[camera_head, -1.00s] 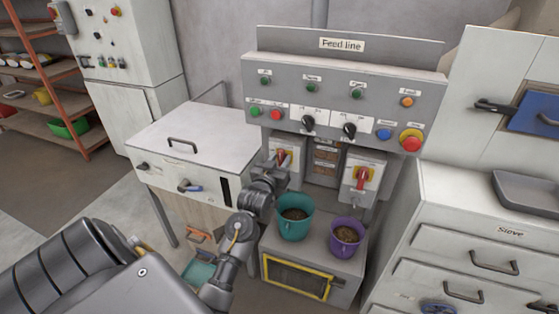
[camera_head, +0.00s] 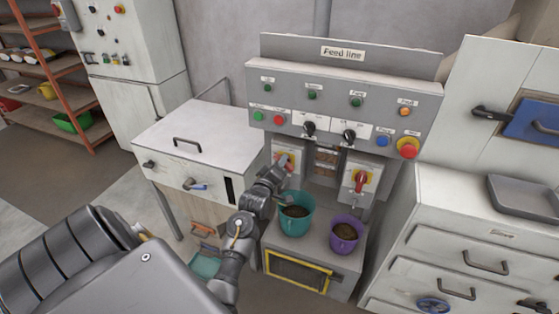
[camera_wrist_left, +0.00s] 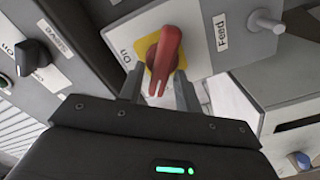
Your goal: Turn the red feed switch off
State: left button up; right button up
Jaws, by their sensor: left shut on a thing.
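The red feed switch (camera_wrist_left: 168,50) is a red handle on a yellow plate in the left wrist view, with "On" on one side and "Feed" on the other. In the head view the switch (camera_head: 285,162) is on the left white box below the panel, partly hidden by my gripper. My left gripper (camera_wrist_left: 158,76) is shut on the handle's near end, one finger on each side. In the head view the left gripper (camera_head: 280,170) reaches it from below. The handle's exact setting is hard to read. My right gripper is out of view.
A similar red switch (camera_head: 361,182) sits on the right box. A teal bucket (camera_head: 296,232) and a purple bucket (camera_head: 345,250) stand just below on a grey stand. The button panel (camera_head: 340,98) is above. A white cabinet (camera_head: 185,145) stands left.

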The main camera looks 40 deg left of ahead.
pick_arm(q)
jog(key=shift+a+f+n+p, duration=0.15)
jog(key=shift+n+p, duration=0.55)
jog(key=shift+n, duration=1.1)
jog(key=shift+d+f+n+p, duration=0.15)
jog(key=shift+n+p, duration=0.55)
jog(key=shift+n, duration=1.1)
jog(key=shift+a, duration=0.1)
jog(key=o, duration=0.6)
jog(key=shift+o, duration=0.2)
jog(key=shift+s+f, duration=0.1)
